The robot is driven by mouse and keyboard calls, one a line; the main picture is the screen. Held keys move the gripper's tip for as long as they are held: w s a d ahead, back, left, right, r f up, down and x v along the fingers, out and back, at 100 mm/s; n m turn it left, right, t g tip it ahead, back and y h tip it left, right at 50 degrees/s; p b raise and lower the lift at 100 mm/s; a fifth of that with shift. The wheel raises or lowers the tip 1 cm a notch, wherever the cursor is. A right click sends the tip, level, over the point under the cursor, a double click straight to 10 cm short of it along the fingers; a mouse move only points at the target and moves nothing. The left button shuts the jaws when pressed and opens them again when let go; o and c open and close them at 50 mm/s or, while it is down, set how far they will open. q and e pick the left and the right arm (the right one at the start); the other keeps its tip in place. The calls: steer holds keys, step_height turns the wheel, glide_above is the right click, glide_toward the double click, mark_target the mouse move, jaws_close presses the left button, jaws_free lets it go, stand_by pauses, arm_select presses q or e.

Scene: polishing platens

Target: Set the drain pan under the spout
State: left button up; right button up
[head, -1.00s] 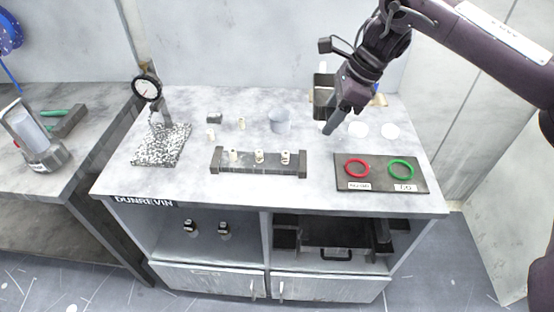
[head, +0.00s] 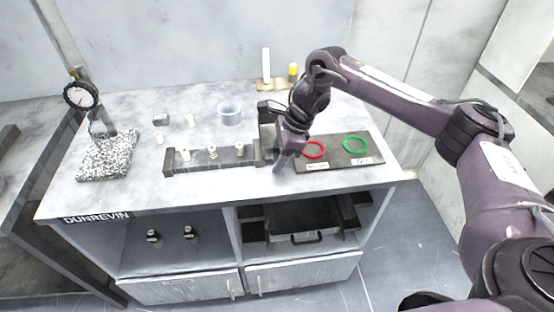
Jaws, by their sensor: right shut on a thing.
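My right gripper (head: 283,155) comes in from the right and is low over the bench, between the block rack and the dark mat. I cannot tell whether the container touches the bench. A wide black pan-like tray (head: 290,218) with a front handle sits in the right lower compartment. I cannot tell which of these is the drain pan. No spout can be clearly made out. My left gripper is not in view.
The dark mat (head: 335,163) bears a red ring (head: 313,149) and a green ring (head: 355,146). The rack (head: 210,168) holds several small pale pieces. The bench's front strip is clear.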

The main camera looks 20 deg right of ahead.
steer(key=shift+f, duration=1.25)
steer(key=o, duration=1.1)
steer(key=shift+o, duration=0.2)
steer(key=shift+r, duration=0.1)
